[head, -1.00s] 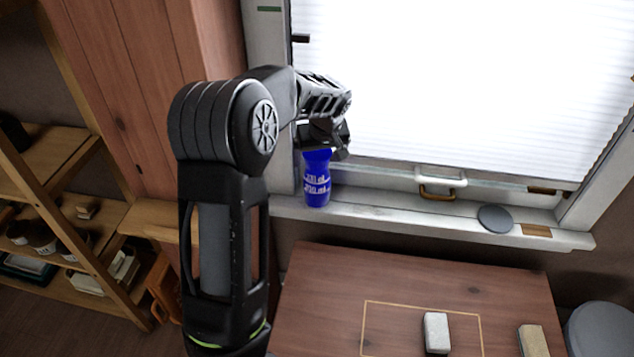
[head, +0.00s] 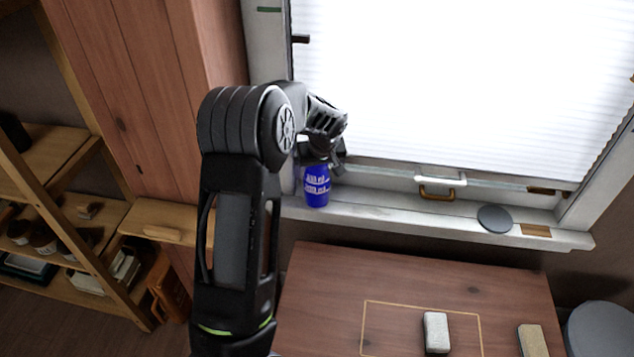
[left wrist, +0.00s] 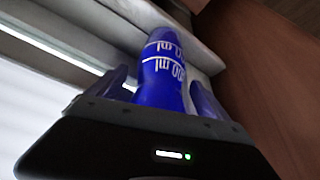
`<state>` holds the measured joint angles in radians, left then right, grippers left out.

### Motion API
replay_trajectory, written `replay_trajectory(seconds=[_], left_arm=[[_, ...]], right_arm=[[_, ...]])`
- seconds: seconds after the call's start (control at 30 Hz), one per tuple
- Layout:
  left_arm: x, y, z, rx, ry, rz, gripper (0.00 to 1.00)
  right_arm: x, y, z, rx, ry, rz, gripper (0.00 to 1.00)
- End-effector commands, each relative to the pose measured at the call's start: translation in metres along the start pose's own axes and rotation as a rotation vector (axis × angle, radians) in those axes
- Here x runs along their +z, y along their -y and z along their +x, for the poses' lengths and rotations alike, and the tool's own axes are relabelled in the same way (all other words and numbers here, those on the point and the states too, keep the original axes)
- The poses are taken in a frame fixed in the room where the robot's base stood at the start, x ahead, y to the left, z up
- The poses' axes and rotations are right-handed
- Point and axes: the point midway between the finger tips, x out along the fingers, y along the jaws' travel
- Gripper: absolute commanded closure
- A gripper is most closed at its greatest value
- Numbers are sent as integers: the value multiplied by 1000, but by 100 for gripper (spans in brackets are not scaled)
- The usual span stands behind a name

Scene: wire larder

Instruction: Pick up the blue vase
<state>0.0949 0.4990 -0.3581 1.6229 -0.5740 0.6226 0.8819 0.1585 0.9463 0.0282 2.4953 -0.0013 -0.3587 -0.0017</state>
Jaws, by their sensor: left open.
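The blue vase (head: 316,187) stands upright on the white window sill, with white measuring marks on its side. In the left wrist view the vase (left wrist: 163,72) lies between the two fingers of my left gripper (left wrist: 158,92). In the head view my left gripper (head: 322,158) is at the vase's upper part and hides its top. The gripper is open, and I cannot tell whether a finger touches the vase. My right gripper is not in view.
The sill (head: 400,208) also holds a grey disc (head: 495,218) and a small wooden piece (head: 536,230). A wooden table (head: 330,290) below bears a white block (head: 436,332) and a tan block (head: 532,341). The window frame is close beside the vase.

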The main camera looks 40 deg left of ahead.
Motion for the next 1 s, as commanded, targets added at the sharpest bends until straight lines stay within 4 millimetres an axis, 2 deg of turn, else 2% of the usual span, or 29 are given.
replay_trajectory(seconds=[0.47,1.0], left_arm=[[0,0,-1,0,0,0,10],[0,0,-1,1,-1,0,55]], right_arm=[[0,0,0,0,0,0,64],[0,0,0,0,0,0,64]])
